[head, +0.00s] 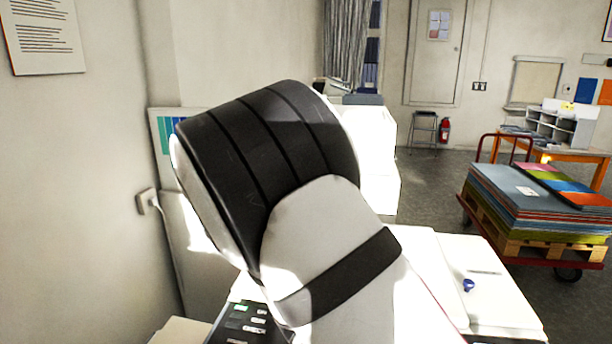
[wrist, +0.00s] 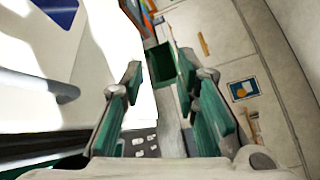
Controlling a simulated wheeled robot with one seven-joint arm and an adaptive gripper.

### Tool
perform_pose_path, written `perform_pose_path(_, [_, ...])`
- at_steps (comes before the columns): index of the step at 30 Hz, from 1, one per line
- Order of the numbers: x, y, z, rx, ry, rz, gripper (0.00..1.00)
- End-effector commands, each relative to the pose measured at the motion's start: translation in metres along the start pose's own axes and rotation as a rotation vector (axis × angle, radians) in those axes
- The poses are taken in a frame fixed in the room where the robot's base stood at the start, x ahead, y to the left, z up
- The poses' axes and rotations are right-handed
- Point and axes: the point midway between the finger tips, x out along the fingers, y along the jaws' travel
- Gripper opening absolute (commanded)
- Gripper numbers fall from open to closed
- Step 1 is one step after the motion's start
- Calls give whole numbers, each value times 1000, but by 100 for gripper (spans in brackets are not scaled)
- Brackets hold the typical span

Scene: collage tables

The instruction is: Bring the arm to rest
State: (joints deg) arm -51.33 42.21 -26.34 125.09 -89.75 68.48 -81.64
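My gripper (wrist: 160,90) shows in the wrist view with its two green-padded fingers spread apart. It is open, and nothing is held between the pads. In the head view, my white and black arm fills the middle, and the gripper itself does not show there. Past the fingertips in the wrist view, a dark green box-like thing (wrist: 162,62) appears in the gap, apart from the pads as far as I can tell.
A white table top (head: 490,290) with a small blue object (head: 468,285) lies to the right of my arm. A red cart (head: 545,262) with stacked boards stands farther right. A wall is close on the left. Grey floor (head: 420,185) is open behind.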

Motion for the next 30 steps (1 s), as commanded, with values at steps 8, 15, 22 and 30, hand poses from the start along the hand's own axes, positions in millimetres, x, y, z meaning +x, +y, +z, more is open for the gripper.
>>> perform_pose_path(8, [13,-64,-81,615,443,37,28])
perform_pose_path(15, [-10,-104,-140,1187,831,-19,28])
perform_pose_path(22, [-50,-135,-172,1718,1179,-140,28])
perform_pose_path(30, [-105,-167,-183,2301,1572,-342,28])
